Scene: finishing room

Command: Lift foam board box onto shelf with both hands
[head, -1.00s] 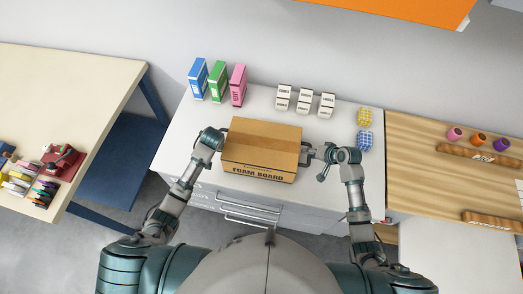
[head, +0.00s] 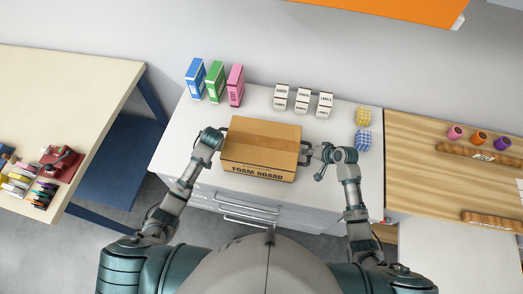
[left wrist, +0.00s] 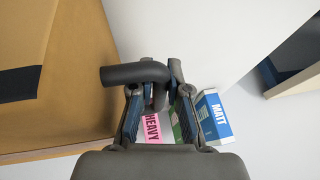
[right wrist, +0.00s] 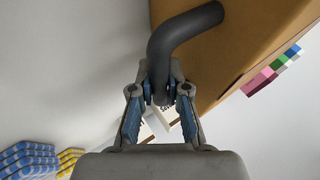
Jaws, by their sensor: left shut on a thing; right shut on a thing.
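The foam board box (head: 262,146) is a brown cardboard box with "FOAM BOARD" printed on its front. It is at the white cabinet top, between my two grippers; whether it touches the top I cannot tell. My left gripper (head: 222,134) is shut on a dark handle (left wrist: 135,74) at the box's left side. My right gripper (head: 308,152) is shut on the matching dark handle (right wrist: 182,38) at the right side. The box side also shows in the left wrist view (left wrist: 60,110) and the right wrist view (right wrist: 235,45). An orange shelf (head: 385,10) hangs on the wall at the top.
Blue, green and pink boxes (head: 235,86) stand behind the box, left. Small white label boxes (head: 302,100) stand behind it, right. Yellow and blue checked stacks (head: 363,141) sit at the cabinet's right end. A wooden bench (head: 425,130) is right, a cream table (head: 75,90) left.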

